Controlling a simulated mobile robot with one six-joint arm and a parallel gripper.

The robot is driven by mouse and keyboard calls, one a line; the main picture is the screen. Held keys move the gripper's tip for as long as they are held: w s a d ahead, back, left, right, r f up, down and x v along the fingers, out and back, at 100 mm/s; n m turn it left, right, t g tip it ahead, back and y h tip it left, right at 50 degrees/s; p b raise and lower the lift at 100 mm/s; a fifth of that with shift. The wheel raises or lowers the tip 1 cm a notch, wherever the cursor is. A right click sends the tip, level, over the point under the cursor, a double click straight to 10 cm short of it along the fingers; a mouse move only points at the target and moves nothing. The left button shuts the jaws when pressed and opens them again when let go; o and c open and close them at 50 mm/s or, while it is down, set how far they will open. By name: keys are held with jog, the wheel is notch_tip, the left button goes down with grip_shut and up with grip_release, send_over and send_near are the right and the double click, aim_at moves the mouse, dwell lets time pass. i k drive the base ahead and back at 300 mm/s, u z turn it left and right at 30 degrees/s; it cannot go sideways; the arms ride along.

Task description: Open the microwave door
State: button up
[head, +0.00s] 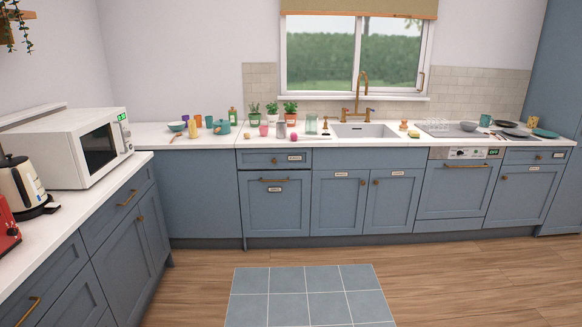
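The white microwave (62,147) stands on the left counter, its front turned to the right. Its door (99,149) has a dark window and looks shut, flush with the front. A control strip with a lit green display (122,117) is at the right side of the front. A light vertical bar, perhaps the door handle, shows beside the window but is too small to be sure of. The inside of the microwave is hidden. My gripper is not in this view.
A kettle (22,184) and a red appliance (6,232) stand on the left counter nearer me. Blue cabinets (128,222) line the left and back walls. A blue tiled mat (308,297) lies on the wooden floor (455,285), which is otherwise clear.

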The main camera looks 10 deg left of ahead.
aim_at(96, 147)
jog(key=u, duration=0.25)
jog(key=i, duration=1.55)
jog(key=u, duration=0.9)
jog(key=i, duration=0.55)
jog(key=u, duration=0.75)
jog(key=i, duration=0.5)
jog(key=u, duration=0.6)
jog(key=i, duration=0.65)
jog(key=u, duration=0.35)
